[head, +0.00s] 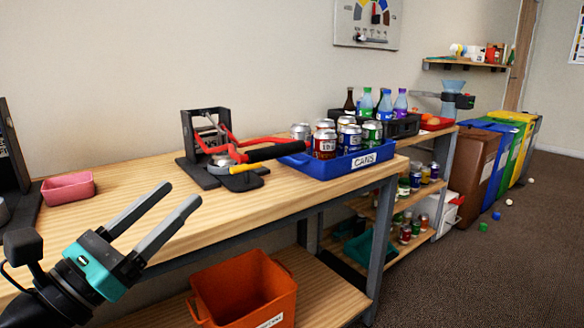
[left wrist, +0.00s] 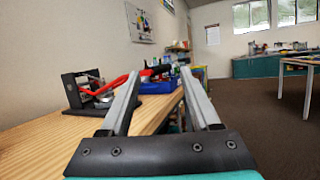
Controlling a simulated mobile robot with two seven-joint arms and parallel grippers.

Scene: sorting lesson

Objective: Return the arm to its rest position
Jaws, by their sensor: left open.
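My left gripper (head: 172,208) shows at the lower left of the head view, its two grey fingers apart with nothing between them. It is above the front edge of the wooden bench (head: 130,216). In the left wrist view the open fingers (left wrist: 162,98) point along the bench toward the room, and the gap between them is empty. My right gripper is in neither view.
A can crusher (head: 215,150) with red and black handles stands on the bench. Beside it is a blue CANS tray (head: 352,162) with several cans. A pink bin (head: 68,187) sits at left. An orange bin (head: 245,290) is on the lower shelf. Floor at right is mostly clear.

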